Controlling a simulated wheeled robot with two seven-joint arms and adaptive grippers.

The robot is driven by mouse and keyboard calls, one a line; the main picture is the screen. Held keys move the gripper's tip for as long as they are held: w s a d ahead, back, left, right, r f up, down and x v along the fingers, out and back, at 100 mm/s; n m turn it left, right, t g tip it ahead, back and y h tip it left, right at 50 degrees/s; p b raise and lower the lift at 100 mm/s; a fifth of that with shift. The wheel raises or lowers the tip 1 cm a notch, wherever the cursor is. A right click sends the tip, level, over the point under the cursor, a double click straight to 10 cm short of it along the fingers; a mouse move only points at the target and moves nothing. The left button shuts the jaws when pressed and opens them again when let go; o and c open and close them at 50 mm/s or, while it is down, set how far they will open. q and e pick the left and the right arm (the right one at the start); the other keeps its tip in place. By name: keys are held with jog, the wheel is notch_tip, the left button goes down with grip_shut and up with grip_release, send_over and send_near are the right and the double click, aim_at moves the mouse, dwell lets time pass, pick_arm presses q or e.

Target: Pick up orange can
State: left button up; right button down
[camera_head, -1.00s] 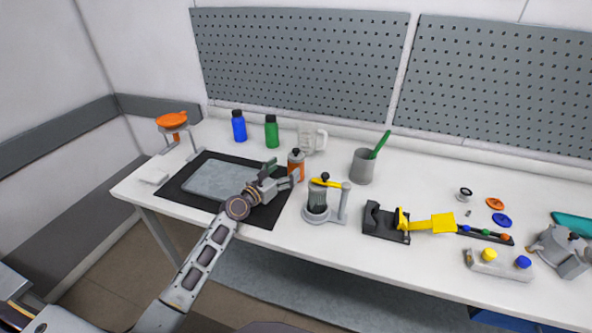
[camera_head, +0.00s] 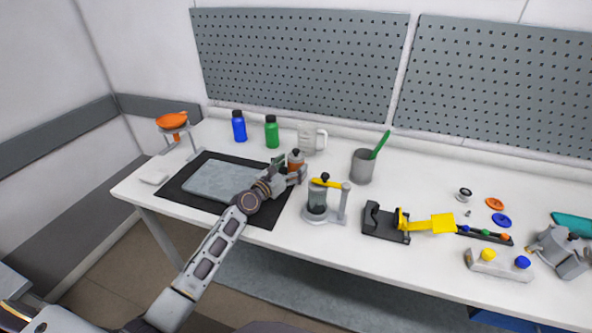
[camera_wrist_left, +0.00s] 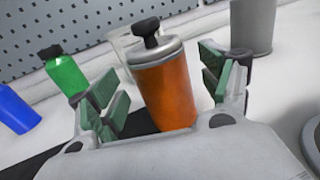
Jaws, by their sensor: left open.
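The orange can (camera_head: 295,161) stands upright on the white table, with a grey top and a black knob. In the left wrist view the can (camera_wrist_left: 165,95) stands between the green-padded fingers of my left gripper (camera_wrist_left: 162,93). The fingers are open, with a visible gap on the can's left side and a smaller one on its right. In the head view my left gripper (camera_head: 289,171) is at the can and hides its lower part. My right gripper is not in view.
A green bottle (camera_head: 271,132), a blue bottle (camera_head: 238,126) and a clear jug (camera_head: 311,139) stand behind the can. A lever device (camera_head: 320,203) stands close in front at right, and a grey cup (camera_head: 362,166) farther right. A black mat (camera_head: 265,213) lies left.

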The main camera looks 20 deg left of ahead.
pick_arm(q)
jog(key=shift+x, duration=1.25)
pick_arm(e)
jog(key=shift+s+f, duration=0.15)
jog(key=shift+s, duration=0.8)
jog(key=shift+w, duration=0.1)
pick_arm(q)
jog(key=shift+c, duration=1.5)
jog(key=c, duration=0.7)
grip_shut()
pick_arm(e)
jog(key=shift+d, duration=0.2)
